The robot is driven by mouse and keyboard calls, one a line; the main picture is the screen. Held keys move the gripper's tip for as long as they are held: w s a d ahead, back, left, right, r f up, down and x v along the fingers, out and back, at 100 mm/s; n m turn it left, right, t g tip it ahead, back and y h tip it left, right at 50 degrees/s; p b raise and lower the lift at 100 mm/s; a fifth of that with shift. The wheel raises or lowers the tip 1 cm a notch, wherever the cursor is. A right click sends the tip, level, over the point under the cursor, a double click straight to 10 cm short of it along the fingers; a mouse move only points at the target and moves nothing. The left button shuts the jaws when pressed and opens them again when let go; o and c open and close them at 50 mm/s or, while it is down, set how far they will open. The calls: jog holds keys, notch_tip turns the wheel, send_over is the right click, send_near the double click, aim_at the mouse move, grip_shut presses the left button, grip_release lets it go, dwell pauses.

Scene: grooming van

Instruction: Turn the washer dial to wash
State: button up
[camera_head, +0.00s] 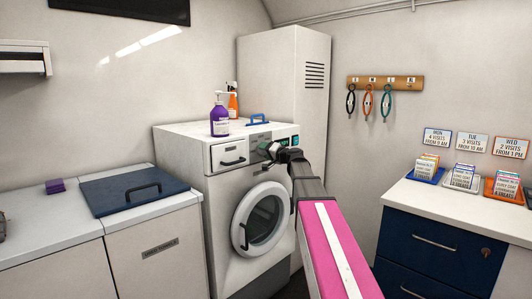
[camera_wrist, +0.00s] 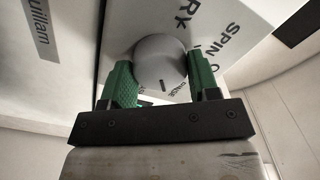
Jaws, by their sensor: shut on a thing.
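The washer (camera_head: 222,190) is a white front-loader with a round door (camera_head: 260,218), which is shut. My gripper (camera_head: 268,151) is at the washer's upper front panel and hides the dial in the head view. In the wrist view the washer dial (camera_wrist: 160,60) is a round pale grey knob between my green fingers, which are shut on it. A short dark mark on the dial points toward the bottom of that view. Printed words around it include "SPIN O…" and "…RY", and an upside-down word like "RINSE" beside the mark. No "wash" label is readable.
A purple pump bottle (camera_head: 219,120), an orange bottle (camera_head: 232,104) and a blue handle-shaped item (camera_head: 258,118) stand on the washer. A drawer front (camera_head: 229,154) is left of my gripper. A tall white cabinet (camera_head: 282,70) stands behind; a counter (camera_head: 455,205) is at right.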

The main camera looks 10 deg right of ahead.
jog(key=m, duration=0.7)
dwell(0.7)
jog(key=o, duration=0.9)
jog(key=v, duration=1)
jog(key=shift+s+d, duration=0.25)
jog(key=shift+s, duration=0.05)
jog(key=shift+f, duration=0.1)
